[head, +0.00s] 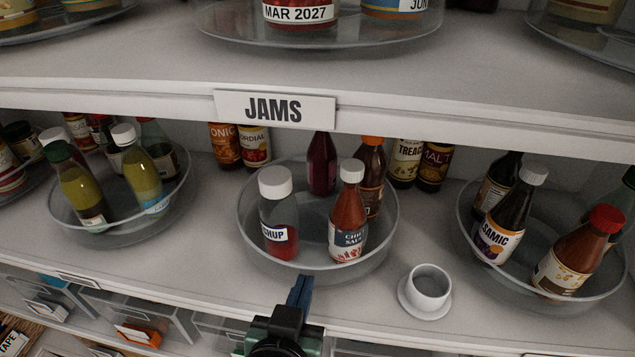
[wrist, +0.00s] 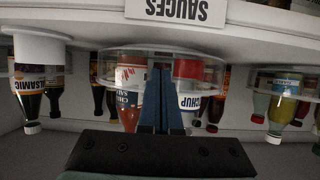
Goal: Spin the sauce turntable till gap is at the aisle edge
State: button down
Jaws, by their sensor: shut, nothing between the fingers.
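The sauce turntable (head: 262,262) is a clear round tray on the middle shelf. It holds a ketchup bottle (head: 278,215) at front left, a chilli sauce bottle (head: 348,220) at front right, a brown orange-capped bottle (head: 373,175) at right rear and a dark red bottle (head: 321,165) at the back. The widest bare stretch is at its left rear. My gripper (head: 300,287) is shut and empty at the aisle side, just before the tray's front rim. In the upside-down wrist view its blue fingers (wrist: 160,75) overlap the tray between chilli and ketchup; contact cannot be told.
A white cup on a saucer (head: 427,290) stands near the shelf edge, right of the tray. Other turntables flank it at left (head: 105,235) and right (head: 480,262). The JAMS shelf edge (head: 150,100) hangs above; clear bins (head: 150,310) sit below.

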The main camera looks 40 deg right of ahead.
aim_at(355, 271)
jog(key=shift+s+d, duration=0.1)
jog(key=shift+d, duration=0.05)
jog(key=shift+s+d+r, duration=0.15)
jog(key=shift+s+d, duration=0.6)
jog(key=shift+d, duration=0.05)
jog(key=shift+s+d, duration=0.5)
jog(key=shift+d, duration=0.05)
jog(key=shift+s+d, duration=0.2)
jog(key=shift+d, duration=0.15)
jog(key=shift+s+d+p, duration=0.2)
jog(key=shift+s+d, duration=0.1)
jog(key=shift+d, duration=0.25)
jog(key=shift+s+d+p, duration=0.2)
jog(key=shift+s+d, duration=0.1)
jog(key=shift+d, duration=0.2)
